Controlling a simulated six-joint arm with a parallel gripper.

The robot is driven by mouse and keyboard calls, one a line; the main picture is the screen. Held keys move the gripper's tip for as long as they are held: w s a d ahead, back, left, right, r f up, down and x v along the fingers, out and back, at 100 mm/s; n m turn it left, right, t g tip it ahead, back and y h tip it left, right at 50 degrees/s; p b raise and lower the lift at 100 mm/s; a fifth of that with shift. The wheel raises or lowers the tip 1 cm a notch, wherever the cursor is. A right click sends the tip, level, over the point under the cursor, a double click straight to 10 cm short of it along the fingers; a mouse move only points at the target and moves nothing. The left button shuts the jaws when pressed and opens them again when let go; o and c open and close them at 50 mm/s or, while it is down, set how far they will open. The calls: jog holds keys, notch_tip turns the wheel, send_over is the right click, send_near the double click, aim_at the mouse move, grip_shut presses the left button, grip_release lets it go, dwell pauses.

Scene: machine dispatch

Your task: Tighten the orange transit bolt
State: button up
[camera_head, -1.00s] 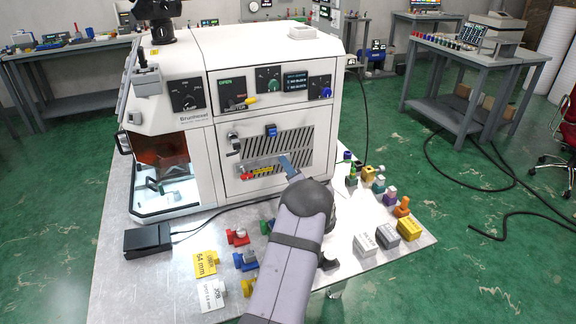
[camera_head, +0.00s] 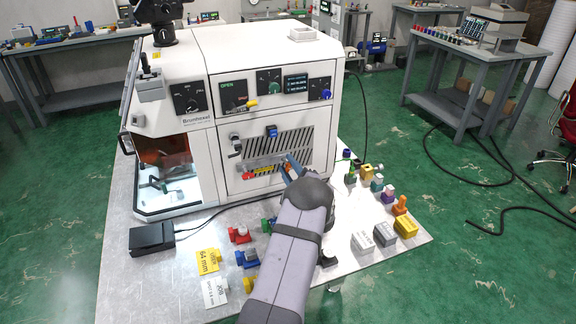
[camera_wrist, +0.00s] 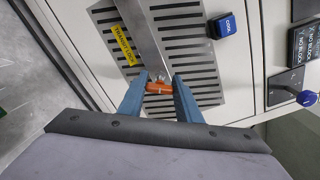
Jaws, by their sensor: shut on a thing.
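The orange transit bolt (camera_wrist: 158,87) sits at the end of a metal bar (camera_wrist: 145,35) on the slotted panel of the white machine (camera_head: 268,55). My gripper (camera_wrist: 158,84) has its two blue fingers on either side of the bolt's orange head, shut on it. In the head view my gripper (camera_head: 290,165) is at the right end of the bar, in front of the vent, and mostly hides the bolt. A yellow label (camera_wrist: 125,44) with "TRANSIT" lettering is beside the bar.
A blue part (camera_wrist: 224,26) marked "COOL" sticks out near the bar. A red piece (camera_head: 248,176) is at the bar's left end. A black pedal (camera_head: 152,237), coloured blocks and grey boxes (camera_head: 362,243) lie on the metal table (camera_head: 185,280). My arm covers the table's middle.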

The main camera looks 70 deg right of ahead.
jog(key=m, duration=0.2)
jog(key=m+p, duration=0.1)
jog(key=m, duration=0.2)
jog(key=shift+s+f+m, duration=0.2)
jog(key=shift+f+m, duration=0.1)
jog(key=shift+f, duration=0.1)
dwell(0.4)
jog(key=o, duration=1)
jog(key=shift+a, duration=0.1)
jog(key=shift+o, duration=0.2)
jog(key=shift+r, duration=0.3)
jog(key=b+v, duration=0.1)
jog(key=v, duration=0.6)
jog(key=shift+b, duration=0.35)
jog(key=shift+s+a, duration=0.1)
jog(key=shift+s, duration=0.05)
